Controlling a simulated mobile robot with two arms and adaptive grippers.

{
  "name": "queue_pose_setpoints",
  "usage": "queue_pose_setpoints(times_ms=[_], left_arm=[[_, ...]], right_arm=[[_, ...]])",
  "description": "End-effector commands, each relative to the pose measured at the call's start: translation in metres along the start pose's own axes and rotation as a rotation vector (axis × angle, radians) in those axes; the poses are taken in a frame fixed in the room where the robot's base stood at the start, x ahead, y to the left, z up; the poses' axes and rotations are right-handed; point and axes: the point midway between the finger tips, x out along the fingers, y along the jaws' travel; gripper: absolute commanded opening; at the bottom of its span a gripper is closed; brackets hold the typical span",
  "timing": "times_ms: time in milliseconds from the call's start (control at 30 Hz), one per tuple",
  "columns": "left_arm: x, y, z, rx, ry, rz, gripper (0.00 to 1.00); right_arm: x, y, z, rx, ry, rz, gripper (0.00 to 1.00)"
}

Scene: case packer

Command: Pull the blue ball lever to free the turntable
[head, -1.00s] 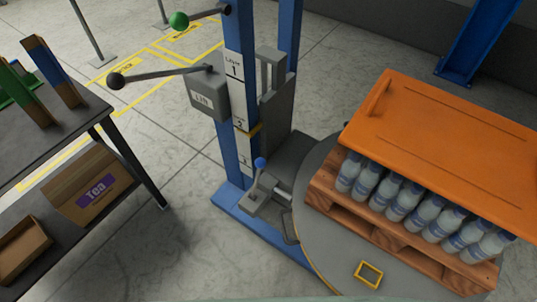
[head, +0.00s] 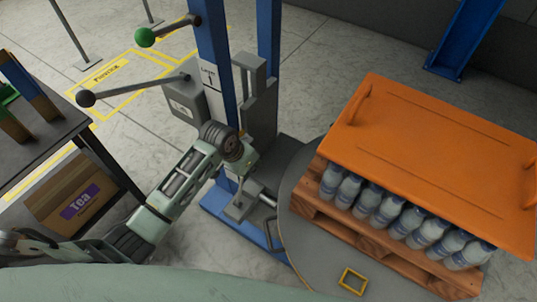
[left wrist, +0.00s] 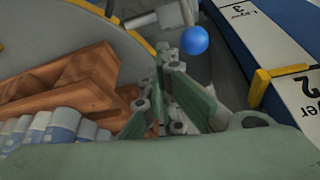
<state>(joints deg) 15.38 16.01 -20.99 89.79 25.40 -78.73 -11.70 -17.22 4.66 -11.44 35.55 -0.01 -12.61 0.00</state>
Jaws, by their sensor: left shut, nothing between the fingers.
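The blue ball (left wrist: 194,40) of the lever shows in the left wrist view, just beyond my left gripper's fingertips (left wrist: 172,62), slightly right of them. My left gripper is shut and empty, and I see no grip on the ball. In the head view my left wrist (head: 228,143) reaches over the lever and hides the ball; the lever's grey base (head: 243,204) shows below it, at the foot of the blue post. The round grey turntable (head: 312,242) lies to the right of the lever. My right gripper is not in view.
An orange cover (head: 435,155) sits over bottles on a wooden pallet (head: 335,227) on the turntable. The blue post (head: 212,45) carries a green ball lever (head: 145,37) and a black ball lever (head: 87,98).

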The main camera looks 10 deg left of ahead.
Motion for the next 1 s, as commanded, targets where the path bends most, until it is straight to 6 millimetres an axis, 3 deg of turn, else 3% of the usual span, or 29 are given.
queue_pose_setpoints(times_ms=[200,333,767,1000], left_arm=[[-0.025,-0.032,-0.046,0.056,0.007,-0.002,0.00],[-0.033,-0.041,-0.059,0.074,0.007,0.001,0.00],[-0.035,-0.043,-0.062,0.077,0.008,0.002,0.00],[-0.009,-0.042,-0.062,0.076,0.007,0.004,0.00]], right_arm=[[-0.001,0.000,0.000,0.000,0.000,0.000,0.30],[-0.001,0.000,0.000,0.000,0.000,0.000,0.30],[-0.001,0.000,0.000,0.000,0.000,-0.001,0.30],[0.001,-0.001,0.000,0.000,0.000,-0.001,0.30]])
